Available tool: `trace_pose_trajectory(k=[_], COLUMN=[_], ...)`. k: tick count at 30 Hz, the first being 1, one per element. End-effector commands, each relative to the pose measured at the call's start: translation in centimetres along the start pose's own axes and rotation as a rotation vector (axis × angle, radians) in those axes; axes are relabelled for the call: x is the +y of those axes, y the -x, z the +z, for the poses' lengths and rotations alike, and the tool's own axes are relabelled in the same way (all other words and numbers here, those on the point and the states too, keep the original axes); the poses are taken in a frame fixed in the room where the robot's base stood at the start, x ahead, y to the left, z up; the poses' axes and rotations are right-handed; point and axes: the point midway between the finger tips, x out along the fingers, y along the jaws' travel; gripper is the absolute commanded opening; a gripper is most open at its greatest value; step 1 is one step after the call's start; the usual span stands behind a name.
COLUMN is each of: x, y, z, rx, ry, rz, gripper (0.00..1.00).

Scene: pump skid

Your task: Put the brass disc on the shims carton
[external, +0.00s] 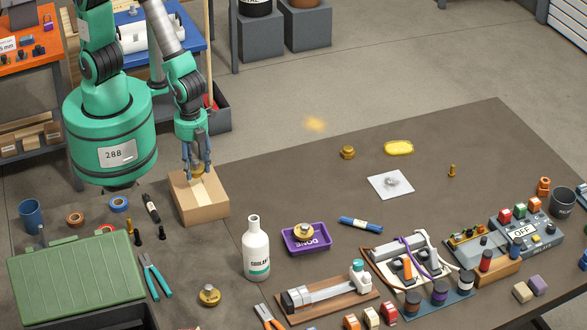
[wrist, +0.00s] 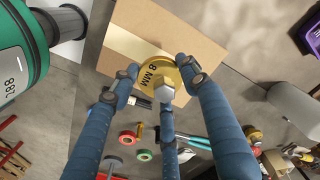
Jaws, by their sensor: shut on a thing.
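My gripper (external: 197,168) is shut on a brass disc (wrist: 157,74) marked "8 MM", with a grey hexagonal knob on it. The fingers in the wrist view (wrist: 163,85) sit around the disc's rim. A brown cardboard carton (external: 200,203) with a pale tape strip stands at the table's left, directly below my gripper. The carton also shows in the wrist view (wrist: 195,45), behind the disc. No lettering shows on the carton. I cannot tell whether the disc touches its top. In the external view the disc is mostly hidden by the fingers.
Similar brass pieces are on the purple "DONE" tray (external: 307,244), at the front (external: 209,295) and farther back (external: 347,152). A white coolant bottle (external: 256,250) stands right of the carton. A green case (external: 75,275) and pliers (external: 153,276) lie in front.

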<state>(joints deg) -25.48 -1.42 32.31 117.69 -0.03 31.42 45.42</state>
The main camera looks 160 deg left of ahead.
Motion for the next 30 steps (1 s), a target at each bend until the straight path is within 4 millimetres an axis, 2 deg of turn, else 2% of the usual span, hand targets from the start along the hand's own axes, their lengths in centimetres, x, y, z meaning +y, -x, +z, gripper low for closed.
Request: trace_pose_trajectory(k=[12, 26, 27, 29, 30], x=[0.0, 0.0, 0.0, 0.0, 0.0], y=[-3.4, -3.8, -3.8, -3.8, -3.8], z=[0.0, 0.0, 0.0, 0.0, 0.0], rx=[0.0, 0.0, 0.0, 0.0, 0.0], ry=[0.0, 0.0, 0.0, 0.0, 0.0], rz=[0.0, 0.0, 0.0, 0.0, 0.0], gripper=[0.16, 0.16, 0.51, 0.63, 0.64])
